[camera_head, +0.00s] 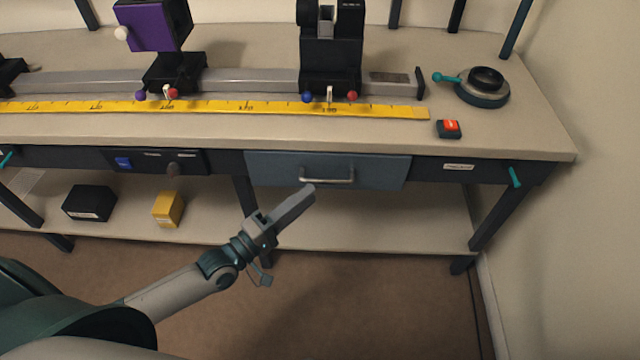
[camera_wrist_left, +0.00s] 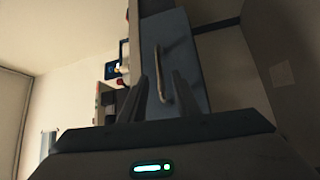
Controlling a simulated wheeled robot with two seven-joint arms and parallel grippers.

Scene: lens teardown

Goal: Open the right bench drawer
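The right bench drawer (camera_head: 275,168) has a blue-grey front under the bench top, and it looks shut or nearly so. Its silver bar handle (camera_head: 335,181) is at the middle of the front. My left gripper (camera_head: 310,189) reaches up from below, with its tips close to the left part of the handle. In the left wrist view my left gripper (camera_wrist_left: 160,77) has its two fingers apart, and the handle (camera_wrist_left: 158,65) shows between them against the drawer front (camera_wrist_left: 180,55). I cannot tell whether a finger touches it. My right gripper is in neither view.
On the bench top (camera_head: 510,140) are a rail with mounts, a yellow ruler (camera_head: 270,108), a red button box (camera_head: 449,129) and a round black part (camera_head: 485,85). The shelf below holds a black box (camera_head: 89,203) and a yellow box (camera_head: 168,209).

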